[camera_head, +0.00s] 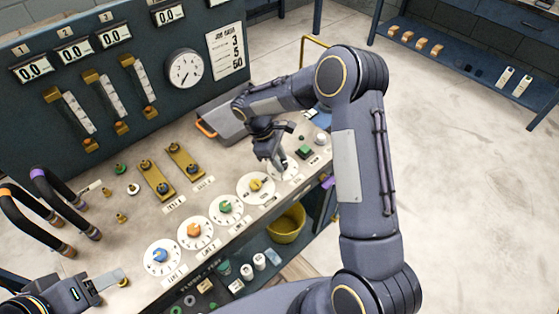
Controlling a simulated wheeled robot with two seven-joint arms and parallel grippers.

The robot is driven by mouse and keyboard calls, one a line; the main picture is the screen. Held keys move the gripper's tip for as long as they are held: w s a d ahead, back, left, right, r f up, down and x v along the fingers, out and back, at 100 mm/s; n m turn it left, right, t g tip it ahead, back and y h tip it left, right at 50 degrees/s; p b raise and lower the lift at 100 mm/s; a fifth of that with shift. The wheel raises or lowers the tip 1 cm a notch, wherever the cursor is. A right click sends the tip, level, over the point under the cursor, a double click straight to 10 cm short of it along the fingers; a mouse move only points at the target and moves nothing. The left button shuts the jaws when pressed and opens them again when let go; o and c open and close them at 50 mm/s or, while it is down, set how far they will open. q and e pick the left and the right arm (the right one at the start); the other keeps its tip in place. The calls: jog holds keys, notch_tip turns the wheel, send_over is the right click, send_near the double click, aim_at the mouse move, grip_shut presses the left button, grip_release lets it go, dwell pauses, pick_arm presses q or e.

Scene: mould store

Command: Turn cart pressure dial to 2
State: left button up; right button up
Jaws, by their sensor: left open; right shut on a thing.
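A row of round white dials runs along the front of the sloping cart panel, with blue (160,255), orange (193,230), green (225,207) and yellow (256,184) knobs. A further white dial (291,174) lies right of the yellow one. My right gripper (281,164) points down onto this dial and is shut on its knob, which the fingers mostly hide. The dial numbers and labels are too small to read, so I cannot tell its setting. My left gripper (112,281) is open and empty at the lower left, apart from the dials.
A grey box (222,122) with an orange handle stands behind my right gripper. A green button (305,152) is close to its right. Two curved hoses (65,205) rise at the left. A yellow bucket (287,225) sits below the panel. The floor at the right is clear.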

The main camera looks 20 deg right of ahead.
jog(key=m+y+b, duration=0.1)
jog(key=m, duration=0.2)
jog(key=shift+w+d+g, duration=0.1)
jog(key=shift+w+g, duration=0.05)
jog(key=shift+g, duration=0.25)
jog(key=shift+d+m+y, duration=0.1)
jog(key=shift+m+y, duration=0.4)
jog(key=shift+m, duration=0.9)
jog(key=shift+m+g, duration=0.3)
jog(key=o, duration=1)
jog(key=shift+c, duration=0.2)
jog(key=shift+r, duration=0.1)
jog(key=b+v, duration=0.1)
jog(key=v, duration=0.6)
jog(key=shift+r, duration=0.3)
